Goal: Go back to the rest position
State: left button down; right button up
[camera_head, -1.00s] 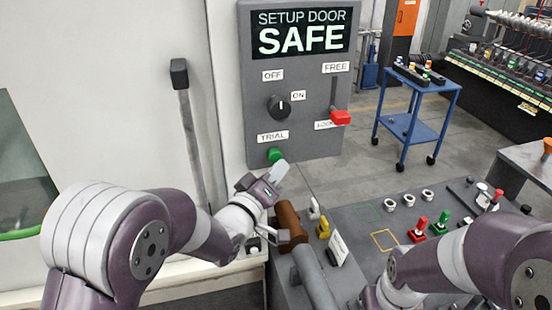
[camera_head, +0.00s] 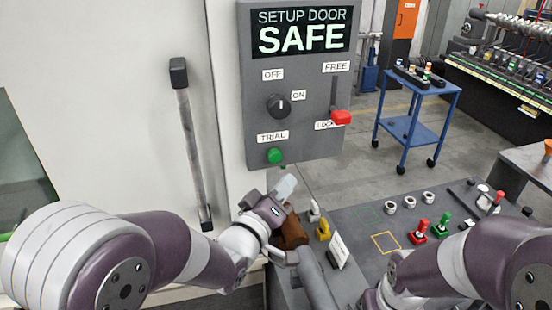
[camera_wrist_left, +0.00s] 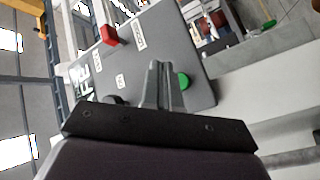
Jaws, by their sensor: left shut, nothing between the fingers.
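My left gripper (camera_head: 283,188) is shut and empty. It is below the grey control panel (camera_head: 310,150) and apart from it. The panel's screen (camera_head: 302,34) reads "SETUP DOOR SAFE". The panel carries a black knob (camera_head: 279,106), a red lever handle (camera_head: 341,117) down at the "LOCK" label, and a green button (camera_head: 275,155) under "TRIAL". In the left wrist view, the closed fingers (camera_wrist_left: 163,72) show in front of the panel, with the green button (camera_wrist_left: 183,81) beside them. My right arm (camera_head: 470,262) is at the lower right; its gripper is not visible.
A grey bench (camera_head: 360,222) holds a brown cylinder (camera_head: 293,232), a yellow piece (camera_head: 323,230), several rings, and red (camera_head: 418,231) and green (camera_head: 440,225) pieces. A blue cart (camera_head: 415,130) stands behind. A door handle (camera_head: 190,140) is at the left.

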dwell(0.3)
pick_arm(q)
jog(key=s+a+f+m+g+y+b, duration=0.1)
jog(key=s+a+f+m+g+y, duration=0.3)
jog(key=f, duration=0.5)
jog(key=s+a+f+m+g+y+b, duration=0.1)
jog(key=s+a+f+g+y, duration=0.35)
jog(key=f, duration=0.45)
jog(key=s+a+f+g+b, duration=0.4)
jog(key=s+a+f+g, duration=0.1)
jog(key=s+a, duration=0.4)
jog(key=shift+s+a+f+n+g, duration=0.2)
jog(key=shift+s+a+n+g, duration=0.1)
jog(key=shift+s+g, duration=0.5)
